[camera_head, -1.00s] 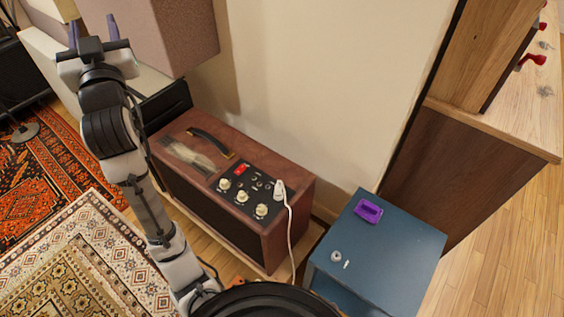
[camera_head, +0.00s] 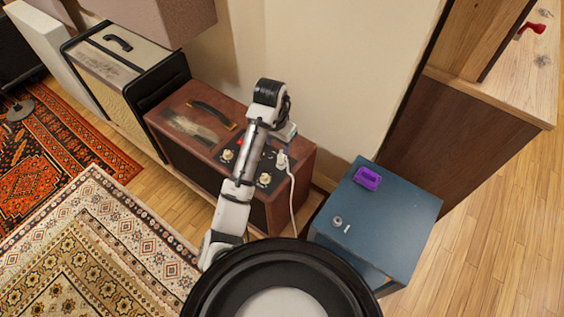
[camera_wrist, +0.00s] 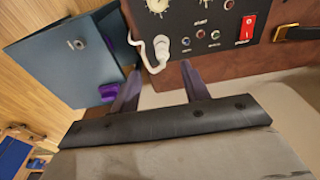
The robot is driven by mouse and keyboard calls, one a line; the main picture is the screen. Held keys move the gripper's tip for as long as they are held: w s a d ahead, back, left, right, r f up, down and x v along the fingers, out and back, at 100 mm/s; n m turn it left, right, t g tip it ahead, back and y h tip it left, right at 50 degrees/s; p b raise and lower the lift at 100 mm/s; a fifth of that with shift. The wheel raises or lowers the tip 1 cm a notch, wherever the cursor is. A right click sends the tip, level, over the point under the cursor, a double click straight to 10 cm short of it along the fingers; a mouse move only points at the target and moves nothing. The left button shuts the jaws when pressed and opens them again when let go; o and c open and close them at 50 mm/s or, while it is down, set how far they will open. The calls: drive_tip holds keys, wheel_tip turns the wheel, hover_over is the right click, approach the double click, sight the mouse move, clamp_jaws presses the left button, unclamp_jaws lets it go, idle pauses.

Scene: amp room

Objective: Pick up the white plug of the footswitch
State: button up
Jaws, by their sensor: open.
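The white plug (camera_head: 282,160) stands in the black control panel on top of the brown amplifier (camera_head: 225,199), at the panel's right end in the head view. Its white cable (camera_head: 292,195) hangs down the amplifier's side. In the wrist view the plug (camera_wrist: 161,46) shows at the top, beyond my fingertips. My gripper (camera_wrist: 159,82) is open and empty, its two purple-grey fingers apart and pointing toward the panel. In the head view the gripper is mostly hidden behind my wrist, just above the plug. The footswitch itself cannot be made out for certain.
A blue cabinet (camera_head: 392,215) stands right of the amplifier, with a purple object (camera_head: 367,178) on top. Knobs and a red switch (camera_wrist: 247,27) lie near the plug. A wall rises behind. Another amplifier (camera_head: 105,58) stands at the left.

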sight(281, 154)
drive_tip(key=f, duration=0.2)
drive_tip(key=f+b, duration=0.1)
drive_tip(key=shift+w+d+f, duration=0.15)
drive_tip(key=shift+w+f, duration=0.05)
drive_tip(key=shift+f, duration=0.15)
drive_tip(key=shift+w+d+f, duration=0.1)
drive_tip(key=shift+w+f, duration=0.1)
drive_tip(key=shift+f, duration=0.65)
drive_tip(key=shift+w+d+f, duration=0.1)
drive_tip(key=shift+w+f, duration=0.1)
drive_tip(key=shift+f, duration=0.65)
drive_tip(key=shift+w+d+f, duration=0.1)
drive_tip(key=shift+w+f, duration=0.1)
drive_tip(key=shift+f, duration=0.65)
drive_tip(key=shift+c, duration=0.3)
clamp_jaws()
